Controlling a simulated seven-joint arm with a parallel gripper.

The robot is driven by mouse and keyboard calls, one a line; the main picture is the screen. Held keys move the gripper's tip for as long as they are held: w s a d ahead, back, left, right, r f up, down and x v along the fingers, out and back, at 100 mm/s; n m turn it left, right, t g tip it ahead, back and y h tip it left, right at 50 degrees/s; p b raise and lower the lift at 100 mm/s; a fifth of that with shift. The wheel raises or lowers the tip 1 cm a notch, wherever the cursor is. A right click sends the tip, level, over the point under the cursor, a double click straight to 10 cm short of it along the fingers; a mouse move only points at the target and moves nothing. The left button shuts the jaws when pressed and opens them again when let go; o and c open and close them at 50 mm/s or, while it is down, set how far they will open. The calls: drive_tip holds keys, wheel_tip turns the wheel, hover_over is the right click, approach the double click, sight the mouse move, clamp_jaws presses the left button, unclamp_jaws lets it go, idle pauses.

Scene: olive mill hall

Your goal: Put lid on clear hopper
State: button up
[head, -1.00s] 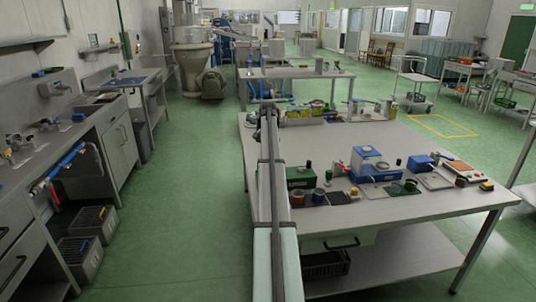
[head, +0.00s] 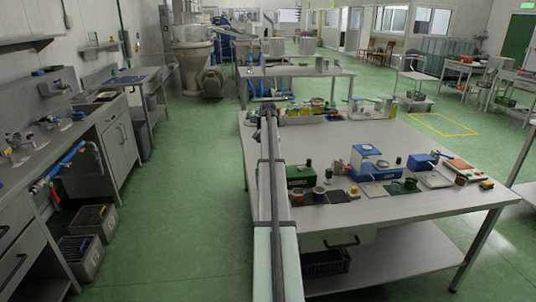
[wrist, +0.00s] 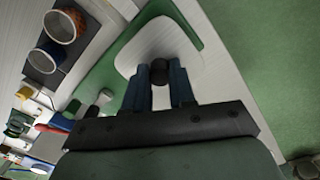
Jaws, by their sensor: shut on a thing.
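In the wrist view my gripper (wrist: 160,88) has its two blue fingers shut on the dark round knob (wrist: 160,71) of a pale lid. The lid (wrist: 185,48) is a rounded square plate below the fingertips. It lies in line with a green surface (wrist: 98,77) that shows around it; I cannot tell whether they touch. I cannot make out the clear hopper's walls. In the head view a green machine (head: 300,174) stands at the table's left edge, beside my arm. My gripper and the lid are not distinguishable there.
Two cups (wrist: 47,58) stand on a dark mat (wrist: 42,74) left of the lid. A blue machine (head: 367,158) and other small items stand farther right on the table (head: 430,210). Bottles and boxes line its back edge. The table's middle is clear.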

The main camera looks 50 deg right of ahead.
drive_tip(key=o, duration=1.3)
drive_tip(key=shift+r, duration=0.2)
drive_tip(key=shift+r, duration=2.1)
drive_tip(key=shift+c, duration=0.2)
clamp_jaws()
drive_tip(key=shift+f, duration=1.3)
